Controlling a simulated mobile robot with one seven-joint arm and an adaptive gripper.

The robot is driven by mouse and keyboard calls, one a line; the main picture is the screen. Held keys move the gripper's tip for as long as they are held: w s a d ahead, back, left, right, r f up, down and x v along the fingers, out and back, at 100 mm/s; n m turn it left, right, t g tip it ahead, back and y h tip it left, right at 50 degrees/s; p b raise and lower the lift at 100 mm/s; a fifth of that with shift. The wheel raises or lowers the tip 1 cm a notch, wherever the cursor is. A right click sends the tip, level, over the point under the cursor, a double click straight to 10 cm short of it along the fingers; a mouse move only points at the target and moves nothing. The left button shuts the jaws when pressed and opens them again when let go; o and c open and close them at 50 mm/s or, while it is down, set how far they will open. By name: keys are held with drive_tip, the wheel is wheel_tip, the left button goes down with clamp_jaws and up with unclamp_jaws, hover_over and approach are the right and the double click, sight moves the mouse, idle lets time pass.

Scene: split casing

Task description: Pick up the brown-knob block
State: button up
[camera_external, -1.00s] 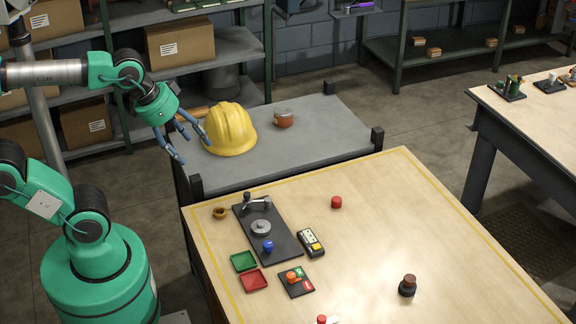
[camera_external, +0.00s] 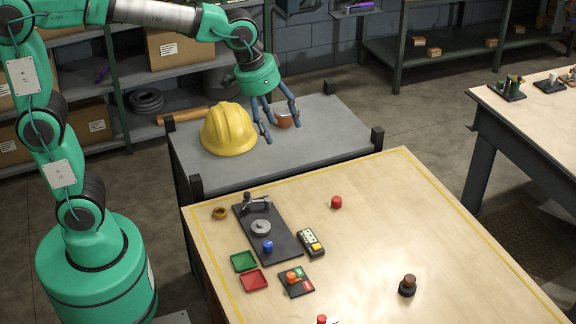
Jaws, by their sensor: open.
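The brown-knob block (camera_external: 408,286) stands on the wooden table (camera_external: 370,245) at its front right; it is a dark round piece with a brown knob on top. My gripper (camera_external: 284,134) is open and empty. One finger partly covers the pot from this view.
A yellow helmet (camera_external: 228,130) and a brown pot (camera_external: 284,119) sit on the grey bench (camera_external: 320,155). The table's right half is mostly clear.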

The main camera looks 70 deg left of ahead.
drive_tip(key=w+d+f+p, duration=0.2)
drive_tip(key=w+d, duration=0.4)
drive_tip(key=w, duration=0.3)
drive_tip(key=n+g+p, duration=0.1)
drive_tip(key=g+p, duration=0.3)
drive_tip(key=p, duration=0.3)
hover_over(410, 278)
wheel_tip(410, 278, down, 28)
drive_tip(key=shift+y, duration=0.3)
drive_tip(key=shift+f, duration=0.25)
drive_tip(key=shift+f+p, duration=0.5)
drive_tip(key=shift+f, duration=3.6)
drive_tip(key=shift+f, duration=0.15)
drive_tip(key=shift+f+p, duration=0.55)
drive_tip(key=shift+f, duration=1.95)
